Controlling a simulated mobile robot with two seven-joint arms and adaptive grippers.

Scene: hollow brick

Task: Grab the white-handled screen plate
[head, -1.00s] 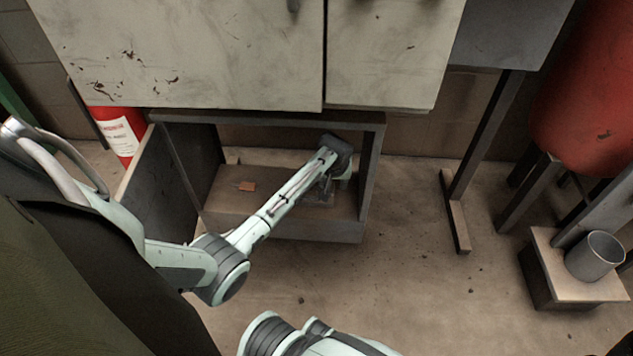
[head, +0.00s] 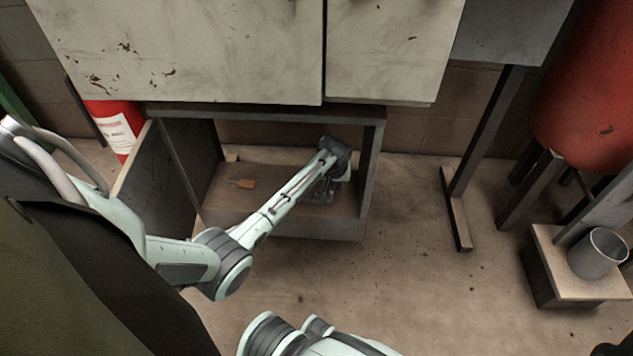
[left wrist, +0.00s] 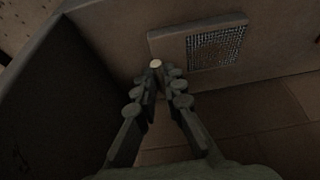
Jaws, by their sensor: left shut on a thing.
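The screen plate (left wrist: 173,47) is a brownish rectangular panel with a grey mesh window, seen in the left wrist view. It stands close against an inner wall of the low cabinet. Its small round white handle (left wrist: 156,63) shows at its lower left corner, at my fingertips. My left gripper (left wrist: 163,76) has its fingers drawn together at this handle and is shut on it. In the head view my left gripper (head: 322,188) is down inside the open cabinet, and the plate cannot be made out there. My right gripper cannot be made out.
The low grey cabinet (head: 300,228) has its door (head: 160,185) open at left. A pale upper cabinet (head: 200,50) hangs above. At right are a metal cup (head: 594,256) on a block and a red tank (head: 595,110). The middle floor is clear.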

